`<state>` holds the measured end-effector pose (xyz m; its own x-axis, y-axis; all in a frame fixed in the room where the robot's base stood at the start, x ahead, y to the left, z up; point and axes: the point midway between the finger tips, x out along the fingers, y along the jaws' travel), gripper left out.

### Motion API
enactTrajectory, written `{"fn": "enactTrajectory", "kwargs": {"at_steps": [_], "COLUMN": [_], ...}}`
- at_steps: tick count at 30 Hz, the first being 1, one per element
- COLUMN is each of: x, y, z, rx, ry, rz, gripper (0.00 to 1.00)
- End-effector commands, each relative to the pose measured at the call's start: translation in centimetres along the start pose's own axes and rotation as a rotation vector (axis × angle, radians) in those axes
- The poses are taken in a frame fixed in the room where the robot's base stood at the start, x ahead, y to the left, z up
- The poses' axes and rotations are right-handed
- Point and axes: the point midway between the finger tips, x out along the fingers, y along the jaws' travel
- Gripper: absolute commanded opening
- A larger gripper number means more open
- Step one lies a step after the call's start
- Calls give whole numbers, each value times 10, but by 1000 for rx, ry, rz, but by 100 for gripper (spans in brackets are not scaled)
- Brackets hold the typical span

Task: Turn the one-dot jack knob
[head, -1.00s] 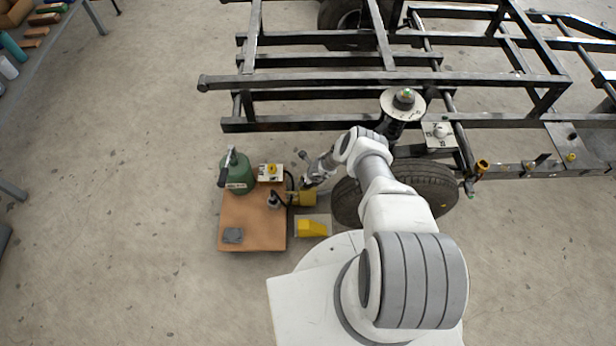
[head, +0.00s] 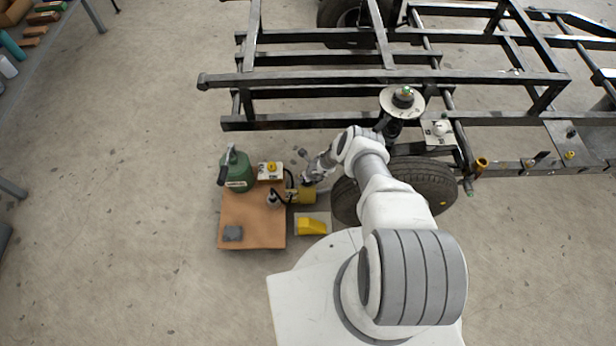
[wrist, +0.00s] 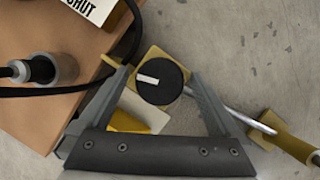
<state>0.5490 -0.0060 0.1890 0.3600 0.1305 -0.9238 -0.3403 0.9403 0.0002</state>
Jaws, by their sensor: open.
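In the wrist view a round black knob (wrist: 160,86) with a white bar mark sits on the yellow jack body (wrist: 151,56). The bar lies nearly level, tilted slightly. I cannot make out a one-dot mark. My gripper (wrist: 160,76) is open, with one finger on each side of the knob and a visible gap on both sides. In the head view the yellow jack (head: 304,196) lies on the floor beside the brown board, and my gripper (head: 311,180) is just above it. The knob is not clear there.
A yellow wedge (head: 312,227) is near the jack. A wheel (head: 437,181) is close right. A metal rod (wrist: 228,108) extends beside the right finger.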

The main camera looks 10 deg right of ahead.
Motion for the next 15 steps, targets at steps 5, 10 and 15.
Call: {"fn": "enactTrajectory", "kwargs": {"at_steps": [5, 10, 15], "x": [-7, -23, -42], "y": [1, 2, 1], "z": [0, 0, 2], "rx": [-3, -6, -4], "ry": [4, 7, 5], "rz": [1, 4, 2], "gripper": [99, 99, 99]}}
